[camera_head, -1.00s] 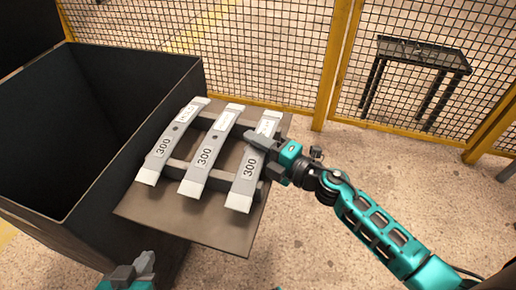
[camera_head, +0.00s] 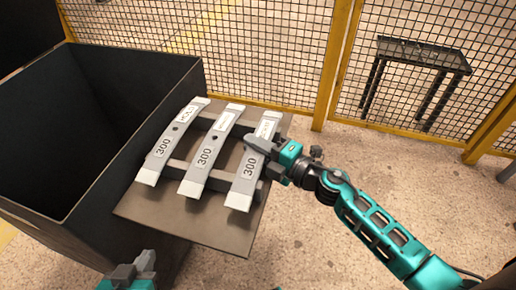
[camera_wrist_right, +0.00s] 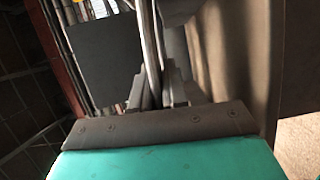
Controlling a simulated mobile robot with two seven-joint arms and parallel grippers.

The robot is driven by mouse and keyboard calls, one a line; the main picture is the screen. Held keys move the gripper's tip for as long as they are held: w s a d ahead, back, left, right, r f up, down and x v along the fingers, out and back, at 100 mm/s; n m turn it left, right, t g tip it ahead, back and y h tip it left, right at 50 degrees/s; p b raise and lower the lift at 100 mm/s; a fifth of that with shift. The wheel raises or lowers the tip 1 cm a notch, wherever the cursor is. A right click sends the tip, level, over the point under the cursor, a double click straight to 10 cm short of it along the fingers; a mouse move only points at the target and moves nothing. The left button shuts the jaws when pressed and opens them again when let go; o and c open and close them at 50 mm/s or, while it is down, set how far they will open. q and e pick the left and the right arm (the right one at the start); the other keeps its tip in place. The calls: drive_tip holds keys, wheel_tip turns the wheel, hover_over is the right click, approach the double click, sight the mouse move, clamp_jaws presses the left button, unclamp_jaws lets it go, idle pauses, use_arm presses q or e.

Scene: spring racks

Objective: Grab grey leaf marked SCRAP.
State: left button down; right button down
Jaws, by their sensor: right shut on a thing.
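Three grey leaves lie side by side on two dark bars: a left leaf (camera_head: 172,142), a middle leaf (camera_head: 210,152) and a right leaf (camera_head: 245,185). Each shows "300" near its front and a white label towards the back. The label print is too small to read, so I cannot tell which says SCRAP. My right gripper (camera_head: 262,145) is shut on the right leaf, at its right edge behind the "300". In the right wrist view the leaf (camera_wrist_right: 151,50) shows edge-on between the fingers (camera_wrist_right: 153,92). My left gripper (camera_head: 132,270) is at the bottom left, apart from the leaves.
The bars rest on a brown board (camera_head: 205,232). A large, open dark bin (camera_head: 130,165) stands directly left of it. A yellow-framed mesh fence (camera_head: 328,70) runs behind, with a dark table (camera_head: 422,54) beyond it. Bare floor lies to the right.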

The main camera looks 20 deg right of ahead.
use_arm(q)
drive_tip(key=shift+s+f, duration=0.1)
use_arm(e)
drive_tip(key=shift+f, duration=0.2)
use_arm(q)
drive_tip(key=shift+a, duration=0.1)
use_arm(e)
drive_tip(key=shift+r, duration=0.1)
idle(0.3)
